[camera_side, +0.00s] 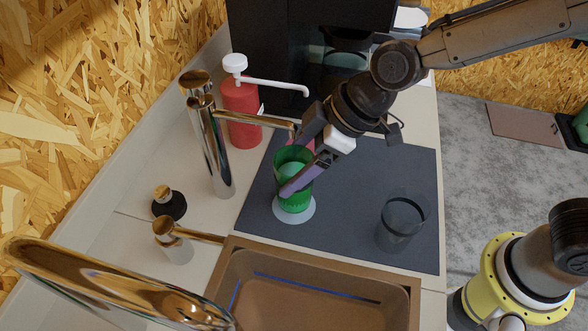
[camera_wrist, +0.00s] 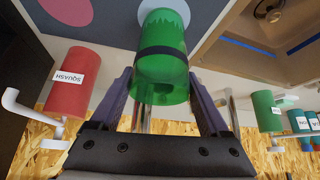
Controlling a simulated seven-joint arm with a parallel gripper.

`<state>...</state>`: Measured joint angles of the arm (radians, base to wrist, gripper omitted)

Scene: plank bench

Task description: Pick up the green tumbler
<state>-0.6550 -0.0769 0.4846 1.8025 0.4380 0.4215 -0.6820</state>
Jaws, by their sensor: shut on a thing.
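The green tumbler (camera_side: 294,192) is on the dark mat (camera_side: 345,170), at a white round spot (camera_side: 307,214), in the side view. My gripper (camera_side: 291,168) reaches down from the upper right with its fingers on either side of the tumbler, shut on it. In the wrist view the tumbler (camera_wrist: 161,62) is between the two fingers of my gripper (camera_wrist: 160,85), with a dark band around it. The tumbler looks roughly upright. I cannot tell whether its base touches the mat.
A clear dark glass (camera_side: 401,222) stands on the mat to the right. A red pump bottle (camera_side: 241,112) and a tall chrome tap (camera_side: 213,145) stand to the left. A brown sink (camera_side: 300,300) lies in front. The middle of the mat is bare.

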